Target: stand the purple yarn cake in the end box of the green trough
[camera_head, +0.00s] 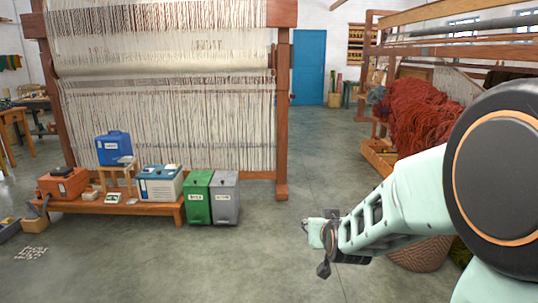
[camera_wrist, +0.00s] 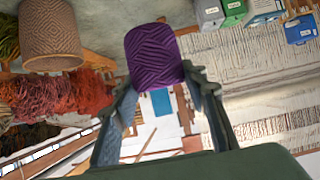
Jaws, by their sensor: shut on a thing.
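The purple yarn cake (camera_wrist: 154,56) is between the two fingers of my gripper (camera_wrist: 157,78) in the wrist view. The fingers are shut on its sides, and the cake extends beyond the fingertips. In the head view my gripper (camera_head: 325,240) is held out above the open floor, right of centre. I cannot make out the purple cake there; the gripper seems to hide it. I see no green trough in either view.
A low bench (camera_head: 120,207) with boxes stands at left, beside a green bin (camera_head: 197,200) and a grey bin (camera_head: 225,200). A big loom (camera_head: 165,110) rises behind. Red yarn (camera_head: 430,112) hangs at right, with a woven basket (camera_head: 420,258) below. The middle floor is clear.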

